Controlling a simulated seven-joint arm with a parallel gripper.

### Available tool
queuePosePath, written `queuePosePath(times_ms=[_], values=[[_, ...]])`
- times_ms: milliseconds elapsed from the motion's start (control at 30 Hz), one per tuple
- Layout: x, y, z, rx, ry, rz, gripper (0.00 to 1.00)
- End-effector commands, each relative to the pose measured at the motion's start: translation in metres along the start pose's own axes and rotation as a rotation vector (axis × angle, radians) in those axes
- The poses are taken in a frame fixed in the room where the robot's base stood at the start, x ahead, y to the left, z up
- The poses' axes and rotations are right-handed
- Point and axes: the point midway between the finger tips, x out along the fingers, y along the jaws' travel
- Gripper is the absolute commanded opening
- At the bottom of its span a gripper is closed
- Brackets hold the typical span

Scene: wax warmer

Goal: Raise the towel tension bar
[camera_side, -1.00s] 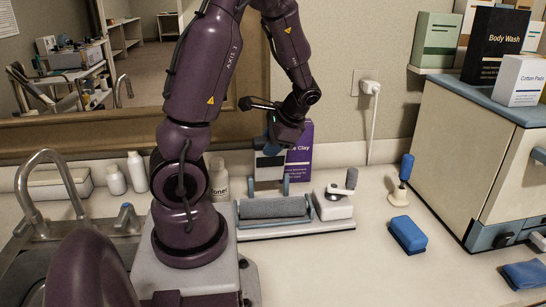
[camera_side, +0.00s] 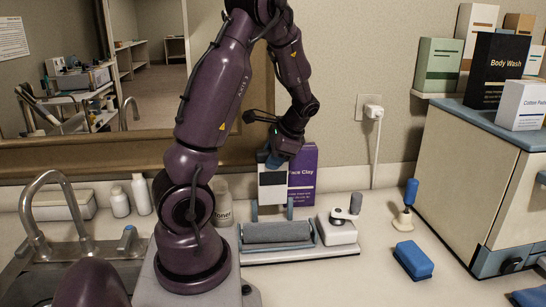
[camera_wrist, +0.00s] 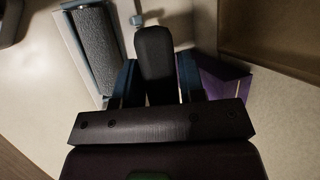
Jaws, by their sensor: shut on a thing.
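The towel device stands on the counter, with a grey towel roll (camera_side: 278,233) in a blue-grey frame. My gripper (camera_side: 274,160) is above and behind the roll, pointing down. In the wrist view my gripper (camera_wrist: 157,82) shows two blue fingers on either side of a dark, rounded piece (camera_wrist: 155,55), which I take to be the tension bar's grip. The jaws are shut on it. The towel roll (camera_wrist: 95,45) lies at the upper left there. The bar's link to the frame is hidden in the side view.
A small crank unit (camera_side: 338,230) sits right of the roll. A blue sponge (camera_side: 413,260) and a blue-handled tool (camera_side: 408,205) stand farther right. The wall is close behind.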

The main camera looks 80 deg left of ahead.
Motion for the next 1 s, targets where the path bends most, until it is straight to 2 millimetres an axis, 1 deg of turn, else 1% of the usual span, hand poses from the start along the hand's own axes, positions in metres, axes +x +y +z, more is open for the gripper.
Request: queuePosePath(times_ms=[33, 100, 133, 167, 200, 467, 567, 667, 1000], values=[[-0.001, -0.005, 0.0, -0.01, 0.006, -0.011, 0.0], [-0.001, -0.005, 0.0, -0.011, 0.006, -0.011, 0.0], [-0.001, -0.005, 0.0, -0.011, 0.006, -0.011, 0.44], [-0.001, -0.005, 0.0, -0.011, 0.005, -0.01, 0.5], [-0.001, -0.004, 0.0, -0.01, 0.005, -0.009, 0.55], [-0.001, -0.002, 0.0, -0.005, 0.003, -0.005, 0.55], [-0.008, -0.002, -0.001, -0.005, 0.005, -0.005, 0.55], [-0.022, -0.002, -0.001, -0.005, 0.007, -0.006, 0.55], [-0.096, -0.002, 0.0, -0.007, 0.008, -0.007, 0.55]])
